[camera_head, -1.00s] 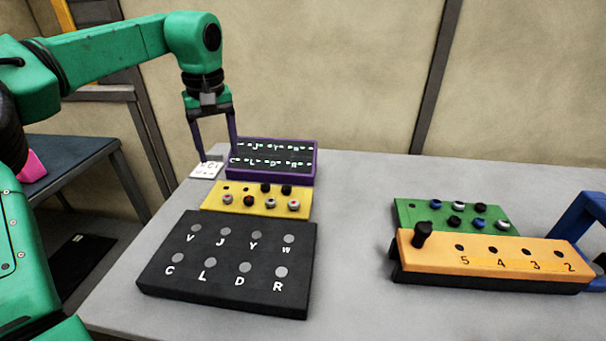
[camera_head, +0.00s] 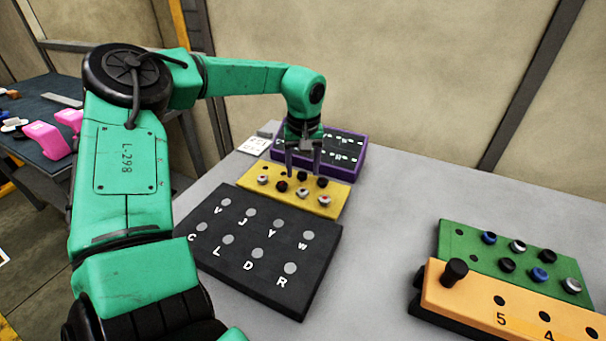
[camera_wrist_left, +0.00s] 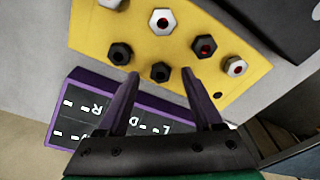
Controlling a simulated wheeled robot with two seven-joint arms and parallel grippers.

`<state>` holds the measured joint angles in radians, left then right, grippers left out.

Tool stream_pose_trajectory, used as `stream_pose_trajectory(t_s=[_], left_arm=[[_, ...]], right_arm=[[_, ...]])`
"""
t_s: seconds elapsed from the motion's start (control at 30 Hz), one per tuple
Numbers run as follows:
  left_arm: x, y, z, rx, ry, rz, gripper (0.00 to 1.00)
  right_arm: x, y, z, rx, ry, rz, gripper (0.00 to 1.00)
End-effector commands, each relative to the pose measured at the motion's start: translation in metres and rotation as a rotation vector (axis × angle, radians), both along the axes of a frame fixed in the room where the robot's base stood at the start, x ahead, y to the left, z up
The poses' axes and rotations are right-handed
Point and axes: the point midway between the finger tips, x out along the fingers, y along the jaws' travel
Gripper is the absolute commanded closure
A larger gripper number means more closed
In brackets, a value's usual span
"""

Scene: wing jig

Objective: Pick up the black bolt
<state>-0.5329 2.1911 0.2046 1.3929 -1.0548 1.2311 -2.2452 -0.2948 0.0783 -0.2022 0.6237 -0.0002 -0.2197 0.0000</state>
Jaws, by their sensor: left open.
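The yellow block (camera_head: 335,207) holds two black bolts in its back row. One black bolt (camera_head: 303,176) is below and between the fingertips of my left gripper (camera_head: 303,172). The other black bolt (camera_head: 322,182) stands just to its right. In the left wrist view, the first black bolt (camera_wrist_left: 160,72) shows between the two purple fingertips (camera_wrist_left: 160,75), and the second black bolt (camera_wrist_left: 120,53) is beside the left finger. The left gripper is open and empty; I cannot tell whether its tips touch anything. My right gripper is not in view.
The yellow block's front row has silver bolts (camera_head: 325,199) and a dark bolt with a red centre (camera_wrist_left: 203,45). Behind is a purple-edged lettered tray (camera_head: 357,165); in front, a black lettered board (camera_head: 215,255).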

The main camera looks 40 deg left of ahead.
Motion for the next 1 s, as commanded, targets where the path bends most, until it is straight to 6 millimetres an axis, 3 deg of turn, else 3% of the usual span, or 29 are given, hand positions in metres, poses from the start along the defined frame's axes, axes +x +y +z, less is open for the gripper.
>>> stream_pose_trajectory(t_s=[0.1, 0.27, 0.43, 0.47, 0.8, 1.0], left_arm=[[0.001, 0.001, -0.011, 0.000, -0.001, 0.000, 0.32], [0.001, 0.001, -0.011, 0.000, -0.003, 0.000, 0.32], [0.001, 0.001, -0.011, 0.000, -0.002, 0.000, 0.94], [0.001, 0.001, -0.011, 0.000, -0.002, 0.000, 1.00], [0.001, 0.001, -0.008, 0.000, -0.003, 0.000, 1.00], [0.002, 0.001, 0.018, 0.001, -0.006, 0.000, 1.00]], right_arm=[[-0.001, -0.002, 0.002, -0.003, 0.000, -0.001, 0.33], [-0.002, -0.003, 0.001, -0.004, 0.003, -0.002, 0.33], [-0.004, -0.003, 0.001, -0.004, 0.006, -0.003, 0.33], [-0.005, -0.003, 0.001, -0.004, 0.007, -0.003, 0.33], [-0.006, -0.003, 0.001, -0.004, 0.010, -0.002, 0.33], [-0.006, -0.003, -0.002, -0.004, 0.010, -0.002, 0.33]])
